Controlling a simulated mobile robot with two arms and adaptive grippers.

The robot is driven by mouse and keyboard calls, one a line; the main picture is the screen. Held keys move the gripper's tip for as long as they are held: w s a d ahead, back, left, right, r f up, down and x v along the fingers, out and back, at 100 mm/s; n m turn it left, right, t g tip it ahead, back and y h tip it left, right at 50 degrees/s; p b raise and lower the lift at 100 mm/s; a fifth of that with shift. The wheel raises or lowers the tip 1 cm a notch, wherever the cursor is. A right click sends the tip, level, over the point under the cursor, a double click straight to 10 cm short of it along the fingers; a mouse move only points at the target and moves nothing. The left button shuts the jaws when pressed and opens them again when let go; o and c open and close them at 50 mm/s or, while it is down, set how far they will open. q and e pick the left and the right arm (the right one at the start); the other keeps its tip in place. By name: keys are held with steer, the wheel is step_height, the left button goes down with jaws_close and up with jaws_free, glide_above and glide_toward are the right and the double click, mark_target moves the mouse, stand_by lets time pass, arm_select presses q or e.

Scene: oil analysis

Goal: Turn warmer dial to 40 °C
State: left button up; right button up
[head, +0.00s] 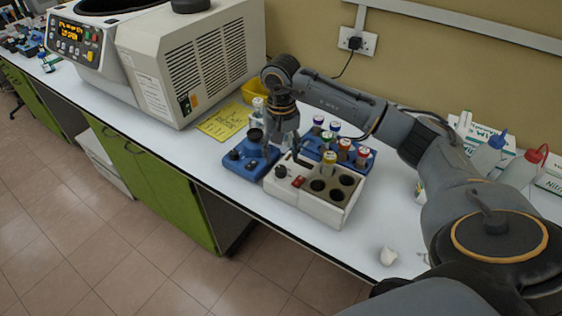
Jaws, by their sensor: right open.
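The dial's setting is too small to read. My right gripper (288,153) points down just above and behind the dial, open and with nothing visible in it. I cannot tell whether a finger touches the dial. My left gripper is out of view.
A blue device (236,160) with a black cup stands close left of the warmer. A blue rack (358,166) of capped vials is right behind it. A large centrifuge (150,75) fills the back left. Wash bottles (522,170) stand far right.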

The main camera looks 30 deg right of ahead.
mark_target(281, 168)
steer(key=shift+f+p, duration=0.5)
steer(key=shift+f, duration=2.15)
steer(key=shift+a, duration=0.1)
jaws_close()
steer(key=shift+f+m+b, duration=0.15)
steer(key=shift+m+b, duration=0.85)
steer(key=shift+b, duration=0.05)
steer(key=shift+m+b, duration=1.05)
steer(key=shift+m, duration=0.15)
steer(key=m+b, duration=0.2)
steer(key=m, duration=0.1)
steer(key=shift+m+b, duration=0.45)
steer(key=shift+m, duration=0.75)
steer(key=shift+r, duration=0.2)
